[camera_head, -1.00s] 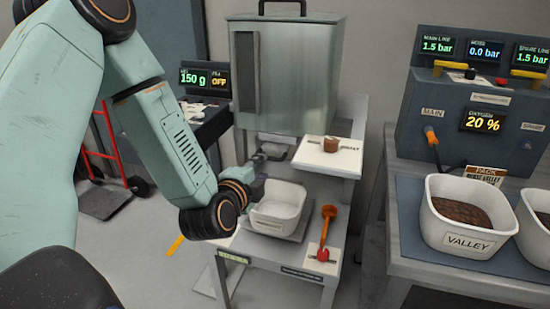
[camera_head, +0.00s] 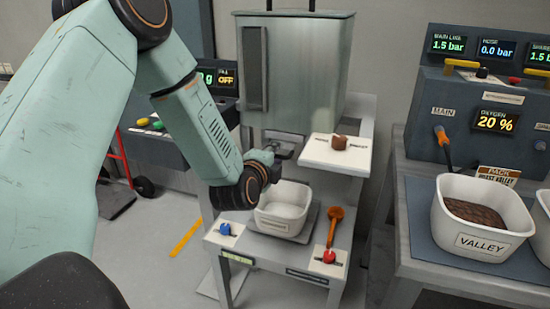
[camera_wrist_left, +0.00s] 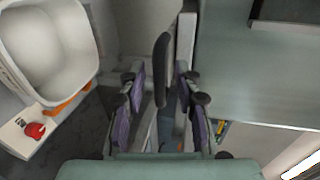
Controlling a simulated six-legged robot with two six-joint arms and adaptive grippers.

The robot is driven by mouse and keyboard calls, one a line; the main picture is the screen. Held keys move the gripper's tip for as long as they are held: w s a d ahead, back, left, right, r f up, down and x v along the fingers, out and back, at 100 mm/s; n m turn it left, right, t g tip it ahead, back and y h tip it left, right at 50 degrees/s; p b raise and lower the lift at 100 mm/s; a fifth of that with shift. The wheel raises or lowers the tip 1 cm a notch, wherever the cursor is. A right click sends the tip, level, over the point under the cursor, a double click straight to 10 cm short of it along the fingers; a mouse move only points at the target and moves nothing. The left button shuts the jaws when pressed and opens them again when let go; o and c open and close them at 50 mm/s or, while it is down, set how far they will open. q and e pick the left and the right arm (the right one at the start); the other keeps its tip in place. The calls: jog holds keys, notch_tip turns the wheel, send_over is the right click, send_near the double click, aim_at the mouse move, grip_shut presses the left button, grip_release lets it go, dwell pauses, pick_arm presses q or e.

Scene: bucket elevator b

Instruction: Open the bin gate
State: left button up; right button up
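The metal bin (camera_head: 300,75) stands at the back on a grey frame, with a dark gate mechanism (camera_head: 284,149) under it. My left gripper (camera_head: 268,157) is just below the bin at that mechanism, its fingers small and partly hidden by my wrist in the head view. In the left wrist view a dark upright handle (camera_wrist_left: 161,65) lies between the two purple-padded fingers of the left gripper (camera_wrist_left: 158,100). The fingers are spread, with a visible gap on each side of the handle. I cannot tell the handle's exact depth. My right gripper is not in view.
A white tub (camera_head: 283,209) stands on a scale below the bin. An orange scoop (camera_head: 335,225), a red knob (camera_head: 329,257) and a blue knob (camera_head: 225,229) are beside it. A shelf with a brown cup (camera_head: 338,142) juts out at right. The VALLEY tub (camera_head: 482,240) is farther right.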

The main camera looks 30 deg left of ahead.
pick_arm(q)
grip_shut()
dwell(0.3)
